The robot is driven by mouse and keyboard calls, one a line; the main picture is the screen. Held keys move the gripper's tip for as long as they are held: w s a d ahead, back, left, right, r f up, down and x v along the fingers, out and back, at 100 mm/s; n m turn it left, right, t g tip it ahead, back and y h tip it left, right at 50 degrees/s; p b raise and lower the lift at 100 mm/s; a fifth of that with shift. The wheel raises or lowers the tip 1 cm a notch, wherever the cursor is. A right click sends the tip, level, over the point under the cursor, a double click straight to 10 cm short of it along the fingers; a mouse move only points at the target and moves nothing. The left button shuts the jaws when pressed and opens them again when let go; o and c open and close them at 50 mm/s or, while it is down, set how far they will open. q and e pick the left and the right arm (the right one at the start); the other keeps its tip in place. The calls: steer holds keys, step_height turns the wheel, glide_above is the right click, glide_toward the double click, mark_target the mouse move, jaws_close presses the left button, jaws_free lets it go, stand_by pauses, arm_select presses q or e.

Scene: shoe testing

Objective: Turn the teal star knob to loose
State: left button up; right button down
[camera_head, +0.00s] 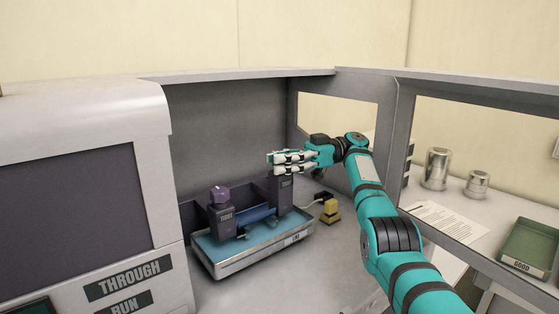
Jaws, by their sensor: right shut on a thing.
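My right gripper (281,161) is shut at the top of the right dark post (281,195), reaching in from the right. The teal star knob is hidden by its fingers, so its turn position cannot be read. A label shows on the post's front near the top. My left gripper is not in view.
A yellow block (330,213) with a cable stands right of the fixture. A white machine housing (90,120) is at left. Grey frame walls (230,125) surround the bay. Metal cans (438,168), a paper (448,222) and a green GOOD tray (530,246) lie beyond the right frame.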

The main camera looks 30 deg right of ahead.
steer(key=shift+r, duration=0.2)
stand_by(0.7)
steer(key=c, duration=1.3)
jaws_free()
steer(key=o, duration=0.5)
steer(key=shift+d+f, duration=0.15)
steer(key=shift+d, duration=0.05)
steer(key=shift+c, duration=0.2)
steer(key=shift+a, duration=0.15)
steer(key=shift+f, duration=0.1)
